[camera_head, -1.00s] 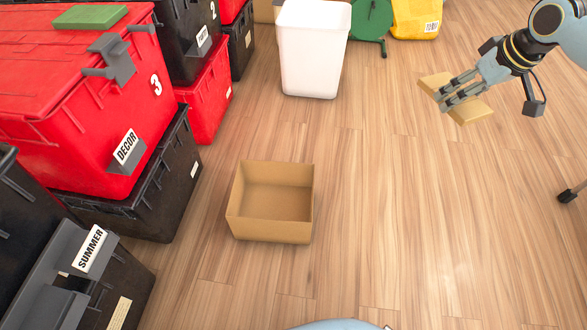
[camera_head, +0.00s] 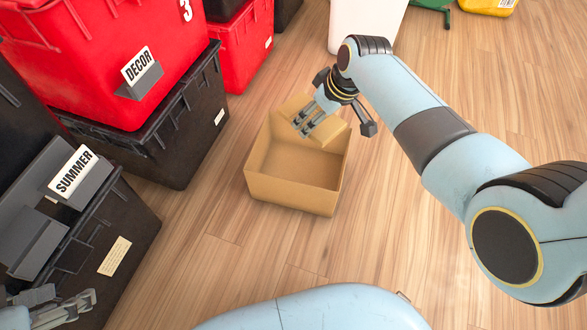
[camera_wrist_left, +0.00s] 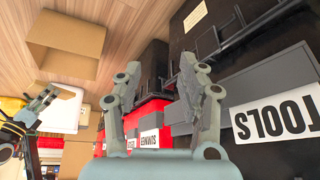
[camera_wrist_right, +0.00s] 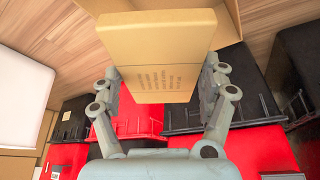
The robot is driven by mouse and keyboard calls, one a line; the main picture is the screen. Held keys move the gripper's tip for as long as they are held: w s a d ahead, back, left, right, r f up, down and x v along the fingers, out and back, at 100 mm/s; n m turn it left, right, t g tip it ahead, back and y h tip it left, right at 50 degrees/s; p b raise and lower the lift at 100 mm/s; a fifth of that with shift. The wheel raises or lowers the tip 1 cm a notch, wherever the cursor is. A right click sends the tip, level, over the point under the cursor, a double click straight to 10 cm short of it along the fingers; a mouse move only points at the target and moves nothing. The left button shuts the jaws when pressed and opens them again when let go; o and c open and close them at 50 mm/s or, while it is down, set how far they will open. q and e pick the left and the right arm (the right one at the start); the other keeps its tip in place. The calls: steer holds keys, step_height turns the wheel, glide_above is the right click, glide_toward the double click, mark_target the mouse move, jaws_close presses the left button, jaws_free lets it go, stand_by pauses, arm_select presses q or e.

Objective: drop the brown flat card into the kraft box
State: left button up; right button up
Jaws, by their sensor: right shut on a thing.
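The brown flat card (camera_wrist_right: 160,55), with small dark print, is between the fingers of my right gripper (camera_wrist_right: 160,92) in the right wrist view. In the head view my right gripper (camera_head: 305,128) is shut on the card (camera_head: 331,133), over the back part of the open kraft box (camera_head: 290,192). The fingers partly hide the card. The box stands upright on the floor, and its visible inside looks empty. The box also shows in the left wrist view (camera_wrist_left: 67,32). My left gripper (camera_head: 80,305) is at the bottom left; its fingers are apart and empty in the left wrist view (camera_wrist_left: 160,72).
Stacked black totes (camera_head: 165,150) and red totes (camera_head: 100,90) stand left of the box. A white bin (camera_head: 365,22) stands behind it. Bare wooden floor (camera_head: 205,225) lies around the box.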

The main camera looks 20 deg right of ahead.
steer(key=shift+a+f, duration=0.2)
steer(key=shift+a, duration=0.05)
steer(key=shift+f, duration=0.2)
step_height(320, 180, down, 3)
steer(key=b, duration=0.3)
steer(key=shift+r, duration=0.15)
arm_select(q)
steer(key=f+t+b, duration=0.1)
steer(key=f+t, duration=0.3)
steer(key=f+t+b, duration=0.1)
steer(key=t, duration=0.2)
steer(key=shift+s+d+f+h+b, duration=0.1)
steer(key=shift+d+f+h+b, duration=0.2)
steer(key=shift+f+b, duration=0.1)
arm_select(e)
step_height(320, 180, down, 3)
steer(key=shift+r, duration=0.2)
steer(key=o, duration=1.1)
